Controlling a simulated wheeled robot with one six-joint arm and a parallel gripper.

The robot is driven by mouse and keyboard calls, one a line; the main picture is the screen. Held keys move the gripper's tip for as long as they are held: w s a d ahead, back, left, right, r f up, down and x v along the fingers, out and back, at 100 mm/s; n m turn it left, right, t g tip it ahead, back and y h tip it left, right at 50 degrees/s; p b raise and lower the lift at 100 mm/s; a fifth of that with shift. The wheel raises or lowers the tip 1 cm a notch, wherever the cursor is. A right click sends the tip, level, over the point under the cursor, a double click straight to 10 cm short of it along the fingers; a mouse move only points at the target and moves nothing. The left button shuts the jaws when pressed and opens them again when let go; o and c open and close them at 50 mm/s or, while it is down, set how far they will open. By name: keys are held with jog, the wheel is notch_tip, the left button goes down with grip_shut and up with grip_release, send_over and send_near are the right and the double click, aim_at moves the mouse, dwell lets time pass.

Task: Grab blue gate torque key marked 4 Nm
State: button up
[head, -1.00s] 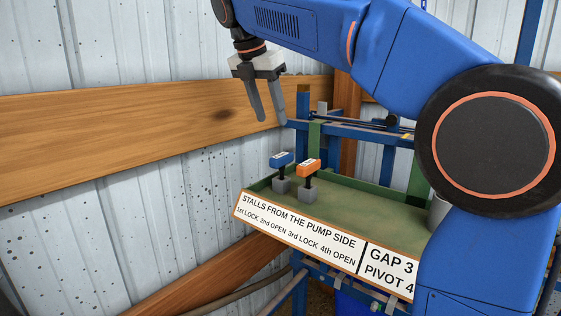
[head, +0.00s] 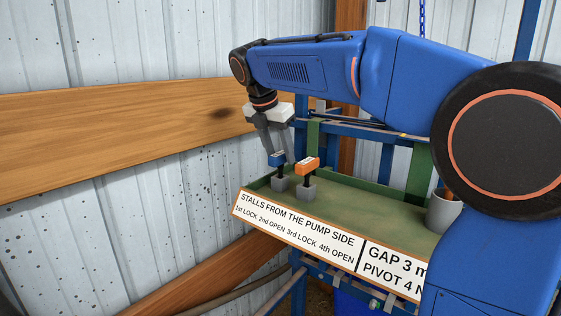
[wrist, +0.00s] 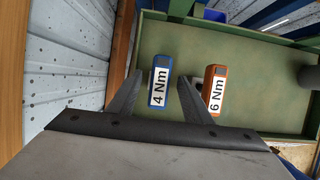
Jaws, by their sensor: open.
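The blue torque key (head: 276,161) stands upright in a grey block at the left end of the green tray (head: 372,205). In the wrist view the blue key (wrist: 160,88) shows its label "4 Nm". My gripper (head: 281,159) is open and points down over the blue key. In the wrist view its fingers (wrist: 159,82) lie one on each side of the blue key, apart from it. The fingers partly hide the key in the head view. The orange key (head: 307,166), marked "6 Nm" in the wrist view (wrist: 215,90), stands just right of my right finger.
A sign (head: 300,229) runs along the tray's front edge. A grey cup (head: 443,211) stands at the tray's right. A wooden beam (head: 120,123) and metal wall (head: 100,190) are close on the left. The tray's middle is clear.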

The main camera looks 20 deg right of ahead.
jog(key=shift+x, duration=0.75)
jog(key=shift+c, duration=0.3)
jog(key=c, duration=1)
grip_shut()
jog(key=shift+r, duration=0.15)
